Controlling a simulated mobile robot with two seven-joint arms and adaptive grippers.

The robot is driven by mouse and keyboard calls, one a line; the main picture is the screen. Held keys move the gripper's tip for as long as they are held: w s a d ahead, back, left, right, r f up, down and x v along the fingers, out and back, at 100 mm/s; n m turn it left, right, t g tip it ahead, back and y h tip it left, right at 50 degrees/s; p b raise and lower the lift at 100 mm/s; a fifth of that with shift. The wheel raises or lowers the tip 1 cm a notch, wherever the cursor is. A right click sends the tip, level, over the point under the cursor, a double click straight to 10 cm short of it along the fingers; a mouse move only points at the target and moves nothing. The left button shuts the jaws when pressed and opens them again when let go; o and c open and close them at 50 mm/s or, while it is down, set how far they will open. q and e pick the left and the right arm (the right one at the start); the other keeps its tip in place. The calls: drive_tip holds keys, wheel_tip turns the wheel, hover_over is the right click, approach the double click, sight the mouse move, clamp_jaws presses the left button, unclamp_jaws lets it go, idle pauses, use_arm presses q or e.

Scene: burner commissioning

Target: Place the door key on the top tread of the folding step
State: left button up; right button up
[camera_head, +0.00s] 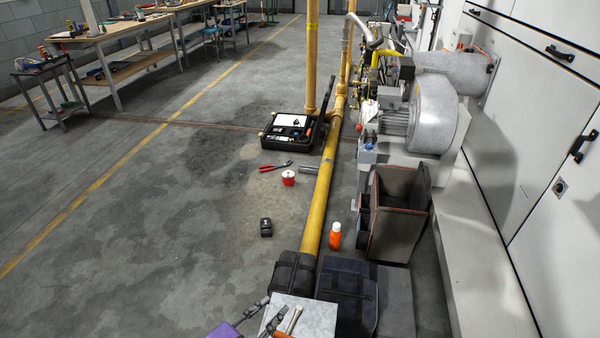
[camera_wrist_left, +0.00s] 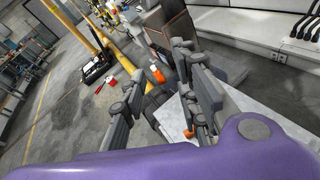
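My left gripper (camera_head: 273,308) is at the bottom edge of the head view, over or beside a pale grey flat top (camera_head: 315,312). Its two fingers stand apart in the left wrist view (camera_wrist_left: 162,85), with nothing seen between their tips. The pale top also shows in the left wrist view (camera_wrist_left: 240,105); I cannot tell whether it is the folding step's top tread. A slim brownish-grey item (camera_head: 295,319) and a small orange piece (camera_wrist_left: 188,133) show near the fingers; neither is clear. I cannot make out the door key. My right gripper is out of view.
A yellow pipe (camera_head: 320,200) runs along the floor. Near it are an orange bottle (camera_head: 335,236), an open black case (camera_head: 288,132), a red can (camera_head: 288,178), red pliers (camera_head: 275,166) and a dark open box (camera_head: 398,215). White cabinets line the right.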

use_arm(q)
drive_tip(key=s+a+f+m+g+y, duration=0.2)
drive_tip(key=s+a+f+m+y, duration=0.15)
drive_tip(key=s+m, duration=0.7)
drive_tip(key=s+a+f+m+g+y, duration=0.25)
drive_tip(key=s+a+m, duration=0.35)
drive_tip(key=s, duration=0.7)
drive_tip(key=s+a+f+m+g+y, duration=0.1)
drive_tip(key=s+a+f+m+y, duration=0.25)
drive_tip(key=s+m, duration=0.7)
drive_tip(key=w+r+t+p, duration=0.1)
drive_tip(key=w+r+p, duration=0.1)
drive_tip(key=r+p, duration=0.5)
drive_tip(key=w+d+r+t+h+p, duration=0.1)
drive_tip(key=w+r+p, duration=0.2)
drive_tip(key=r+p, duration=0.4)
drive_tip(key=shift+n+p, duration=0.4)
drive_tip(key=shift+p, duration=0.1)
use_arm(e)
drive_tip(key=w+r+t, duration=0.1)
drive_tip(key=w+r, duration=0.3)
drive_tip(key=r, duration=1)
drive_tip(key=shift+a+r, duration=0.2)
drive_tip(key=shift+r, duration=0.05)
